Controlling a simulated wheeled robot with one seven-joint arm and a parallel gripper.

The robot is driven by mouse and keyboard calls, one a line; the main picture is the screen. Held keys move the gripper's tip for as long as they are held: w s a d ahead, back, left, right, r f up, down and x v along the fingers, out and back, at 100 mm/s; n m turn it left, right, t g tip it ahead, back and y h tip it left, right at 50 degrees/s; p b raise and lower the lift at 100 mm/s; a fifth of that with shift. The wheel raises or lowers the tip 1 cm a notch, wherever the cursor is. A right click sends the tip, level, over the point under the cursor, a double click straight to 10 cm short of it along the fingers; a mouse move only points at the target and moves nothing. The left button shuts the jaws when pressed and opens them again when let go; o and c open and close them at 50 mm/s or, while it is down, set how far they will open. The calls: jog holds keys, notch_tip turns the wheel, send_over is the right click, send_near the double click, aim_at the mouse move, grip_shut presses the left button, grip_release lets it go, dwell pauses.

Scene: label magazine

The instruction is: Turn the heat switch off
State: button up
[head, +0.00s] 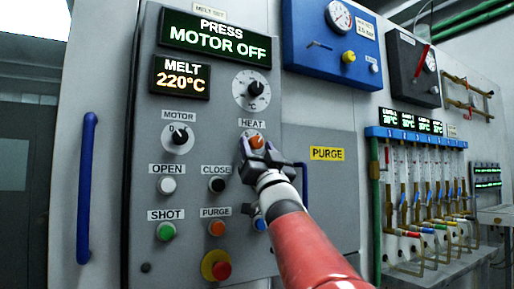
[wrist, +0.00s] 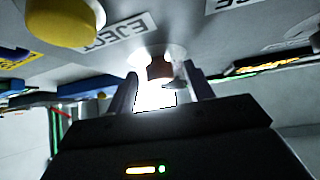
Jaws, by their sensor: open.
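The heat switch (head: 256,141) is an orange-topped knob under the HEAT label on the grey control panel (head: 140,235). My gripper (head: 257,152) is at it, with a finger on each side, and hides its lower part. In the wrist view a small brownish knob (wrist: 160,69) shows at the tips of my open gripper (wrist: 161,80), with a bright glare below it. I cannot tell whether the fingers touch the knob, nor which way it points.
The motor knob (head: 178,137) is left of my gripper. The open button (head: 167,185), close button (head: 217,184) and purge button (head: 217,227) lie lower left. The display (head: 215,37) reads PRESS MOTOR OFF; the melt display (head: 181,77) reads 220°C. A blue handle (head: 301,184) stands to the right.

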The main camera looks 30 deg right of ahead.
jog(key=c, duration=1)
jog(key=shift+o, duration=0.2)
